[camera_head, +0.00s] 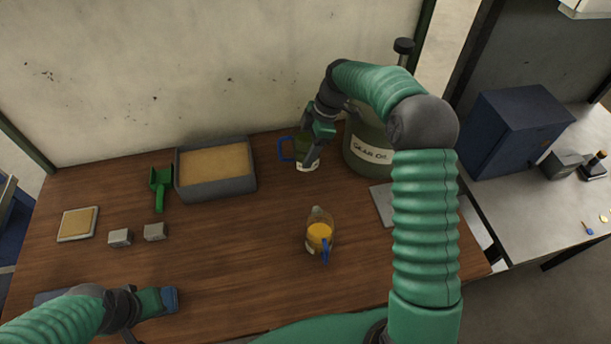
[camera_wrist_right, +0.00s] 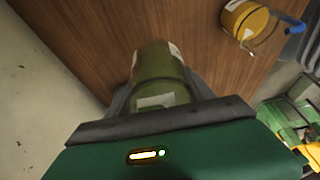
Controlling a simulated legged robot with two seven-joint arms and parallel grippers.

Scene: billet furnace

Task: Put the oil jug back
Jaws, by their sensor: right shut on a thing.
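A green jug (camera_head: 302,165) with a blue handle and a pale label stands near the back of the wooden table, beside the large gear oil container (camera_head: 372,152). My right gripper (camera_head: 316,143) reaches down over it and is shut on it. In the right wrist view the green jug (camera_wrist_right: 160,72) sits between the fingers. I cannot tell whether its base touches the table. A clear jug (camera_head: 319,232) of amber liquid with a blue handle stands nearer the front; it also shows in the right wrist view (camera_wrist_right: 244,22). My left gripper (camera_head: 160,300) is low at the front left, its jaws unclear.
A grey tray of sand (camera_head: 215,190) and a green scoop (camera_head: 160,186) are at the back left of the table (camera_head: 240,250). Two grey blocks (camera_head: 120,238) and a small sand-coloured plate (camera_head: 78,224) lie at left. A flat grey plate (camera_head: 382,203) is partly behind my right arm.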

